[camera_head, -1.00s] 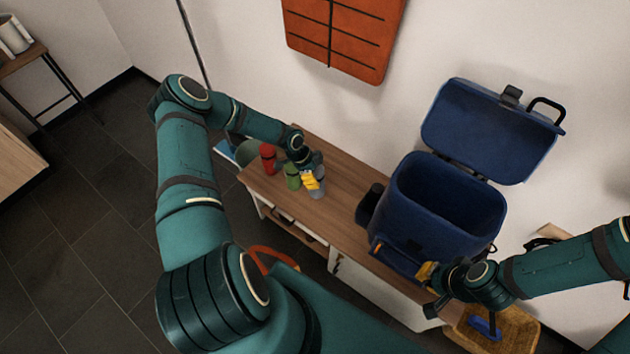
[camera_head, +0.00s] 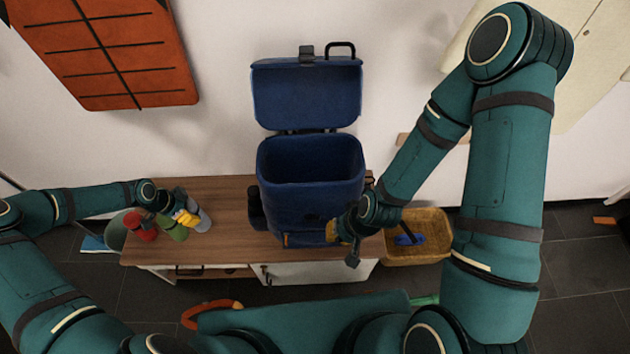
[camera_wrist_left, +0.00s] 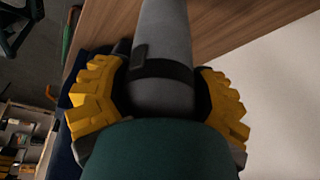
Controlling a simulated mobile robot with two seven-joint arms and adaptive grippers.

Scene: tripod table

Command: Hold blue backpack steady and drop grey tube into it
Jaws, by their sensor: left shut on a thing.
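The blue backpack (camera_head: 308,200) stands upright on the wooden table, its lid (camera_head: 306,92) flipped back and its wide mouth open upward. The grey tube (camera_head: 203,220) stands at the table's left part, beside a green bottle and a red bottle. My left gripper (camera_head: 187,217) is shut on it; in the left wrist view the grey tube (camera_wrist_left: 165,40), with a dark band, lies between the yellow fingers (camera_wrist_left: 160,98). My right gripper (camera_head: 333,232) is at the backpack's lower right front side. Its fingers are partly hidden, so I cannot tell its grip.
The green bottle (camera_head: 173,230) and red bottle (camera_head: 141,228) stand left of the tube. Bare tabletop (camera_head: 230,205) lies between tube and backpack. A wicker basket (camera_head: 432,225) holding a blue item (camera_head: 408,239) is right of the table. An orange panel (camera_head: 105,50) hangs on the wall.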

